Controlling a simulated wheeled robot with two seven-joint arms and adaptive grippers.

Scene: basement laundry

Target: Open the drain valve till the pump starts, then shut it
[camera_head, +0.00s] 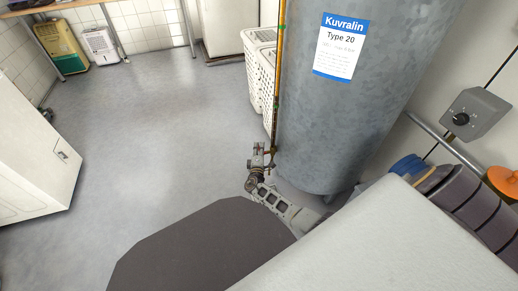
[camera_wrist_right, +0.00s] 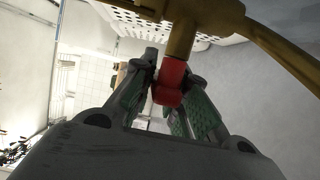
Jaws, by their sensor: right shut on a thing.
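A tall grey metal tank (camera_head: 345,110) with a blue and white label stands right of centre in the head view. A thin brass-coloured pipe (camera_head: 278,80) runs down its left side. My right gripper (camera_head: 259,163) is low at the tank's left, by the pipe's lower end. In the wrist view, a brass valve body (camera_wrist_right: 195,28) has a red handle (camera_wrist_right: 170,82) below it. The gripper's green-padded fingers are shut on this red handle, one on each side. The handle is small and partly hidden in the head view. My left gripper is in neither view. I cannot identify a pump.
White slatted baskets (camera_head: 261,72) stand behind the pipe. A grey control box (camera_head: 475,112) with a black dial is on the right wall. A white appliance (camera_head: 35,150) stands at the left. A green and yellow unit (camera_head: 61,46) is at the back. The middle floor is clear.

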